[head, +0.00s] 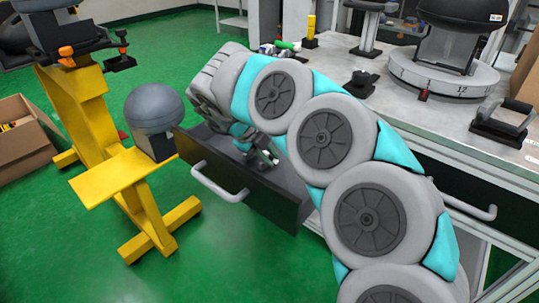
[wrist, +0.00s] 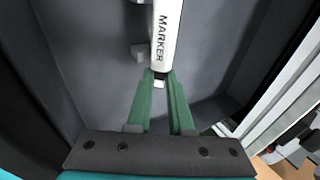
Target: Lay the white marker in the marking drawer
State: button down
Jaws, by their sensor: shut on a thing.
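The white marker (wrist: 166,32), with "MARKER" printed along it, shows at the top middle of the wrist view. My gripper (wrist: 161,80) is shut on its near end between two green fingers. The grey inside of an open drawer (wrist: 90,50) lies around and below the marker; I cannot tell whether the marker touches its floor. In the head view the pulled-out dark drawer (head: 225,177) has a light handle on its front. My arm reaches over it, and my gripper (head: 268,158) is partly seen inside it. The marker is hidden there.
A yellow stand (head: 110,165) with a grey dome (head: 153,107) is close to the drawer's left. The worktop (head: 420,110) holds a round grey base (head: 440,75), black-handled pieces and a yellow marker-like item (head: 311,28). A cardboard box (head: 22,140) is at far left. Green floor is clear in front.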

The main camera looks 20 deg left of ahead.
jog(key=shift+f+p, duration=0.1)
jog(key=shift+p, duration=0.3)
dwell(0.3)
jog(key=c, duration=0.7)
grip_release()
jog(key=shift+c, duration=0.2)
jog(key=v, duration=0.7)
jog(key=shift+s+r, duration=0.2)
jog(key=shift+r, duration=0.1)
jog(key=shift+a, duration=0.1)
